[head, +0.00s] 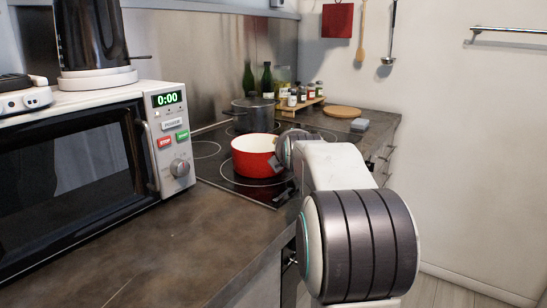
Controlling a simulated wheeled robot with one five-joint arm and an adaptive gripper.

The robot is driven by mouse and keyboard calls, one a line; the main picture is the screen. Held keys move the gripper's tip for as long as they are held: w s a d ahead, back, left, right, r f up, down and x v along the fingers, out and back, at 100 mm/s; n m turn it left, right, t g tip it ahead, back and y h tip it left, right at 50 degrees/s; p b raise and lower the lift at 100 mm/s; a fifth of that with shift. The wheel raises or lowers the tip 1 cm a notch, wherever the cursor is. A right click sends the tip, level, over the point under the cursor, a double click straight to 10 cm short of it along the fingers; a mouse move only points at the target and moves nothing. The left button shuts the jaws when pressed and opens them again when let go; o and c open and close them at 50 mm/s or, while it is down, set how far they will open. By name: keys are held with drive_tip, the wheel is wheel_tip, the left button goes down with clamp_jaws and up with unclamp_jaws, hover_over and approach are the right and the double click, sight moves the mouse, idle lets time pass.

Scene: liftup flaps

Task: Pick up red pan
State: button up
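The red pan (255,160) has a white inside and stands upright on the black cooktop (228,178), right of the microwave. Its right side is partly hidden by my arm. My gripper (277,163) is at the pan's right edge, mostly hidden behind my white and grey arm. A small grey part of it overlaps the pan's side. I cannot tell whether it touches the pan or whether its fingers are open or shut. The pan's handle is not clearly visible.
A dark pot (253,115) stands behind the pan. Bottles and jars (292,97), a round wooden board (342,112) and a grey block (359,125) are farther back. The microwave (85,165) fills the left. The front counter (150,255) is clear.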

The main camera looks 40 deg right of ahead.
drive_tip(key=shift+f, duration=0.15)
clamp_jaws()
drive_tip(key=shift+r, duration=0.25)
